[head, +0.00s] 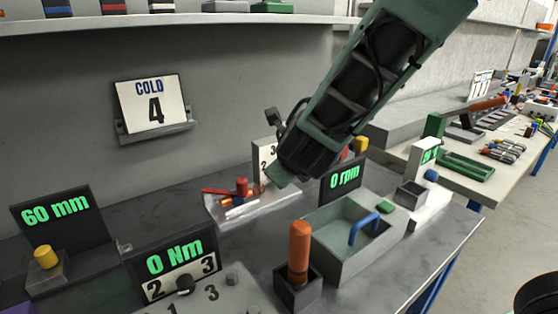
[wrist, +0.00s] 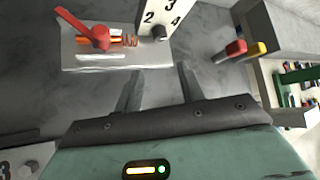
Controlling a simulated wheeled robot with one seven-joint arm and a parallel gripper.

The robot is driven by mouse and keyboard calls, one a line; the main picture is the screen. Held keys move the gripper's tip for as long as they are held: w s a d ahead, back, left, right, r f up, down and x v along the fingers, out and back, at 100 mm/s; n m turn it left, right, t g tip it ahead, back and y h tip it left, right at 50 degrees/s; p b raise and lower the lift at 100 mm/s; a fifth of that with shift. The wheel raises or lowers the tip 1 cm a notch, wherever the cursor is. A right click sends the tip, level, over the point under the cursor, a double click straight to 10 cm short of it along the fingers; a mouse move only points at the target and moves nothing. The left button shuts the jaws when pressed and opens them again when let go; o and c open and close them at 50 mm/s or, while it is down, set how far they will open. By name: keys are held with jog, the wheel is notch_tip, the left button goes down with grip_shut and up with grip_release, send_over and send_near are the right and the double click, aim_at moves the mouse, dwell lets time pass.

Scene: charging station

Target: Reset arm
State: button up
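My gripper is extended over the grey workbench (head: 130,235). In the wrist view its two fingers (wrist: 158,88) are apart with nothing between them. In the head view my arm comes down from the top right and its own green and black body hides the fingertips. A pale block with a red lever (wrist: 96,36) and a small spring lies just beyond the fingers in the wrist view. The same block's red knob (head: 242,186) shows left of my gripper in the head view.
Displays reading 60 mm (head: 57,215), 0 Nm (head: 174,257) and 0 rpm (head: 344,176) stand on the bench. An orange cylinder (head: 299,248) stands in a dark holder beside a green-grey bin (head: 345,250). A COLD 4 sign (head: 152,103) is on the wall. A second table (head: 465,185) is at the right.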

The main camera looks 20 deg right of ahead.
jog(key=s+a+r+m+g+p, duration=0.1)
jog(key=s+m+g+p, duration=0.1)
jog(key=s+m, duration=0.7)
jog(key=s+a+r+m+g+y+p, duration=0.1)
jog(key=s+r+m+g+p, duration=0.1)
jog(key=s+m, duration=0.8)
jog(key=s+a+r+m+g+y+p, duration=0.1)
jog(key=s+m+g+p, duration=0.3)
jog(key=s+m, duration=0.6)
jog(key=shift+a+r+m+g, duration=0.6)
jog(key=shift+m+g, duration=0.5)
jog(key=shift+m, duration=1.7)
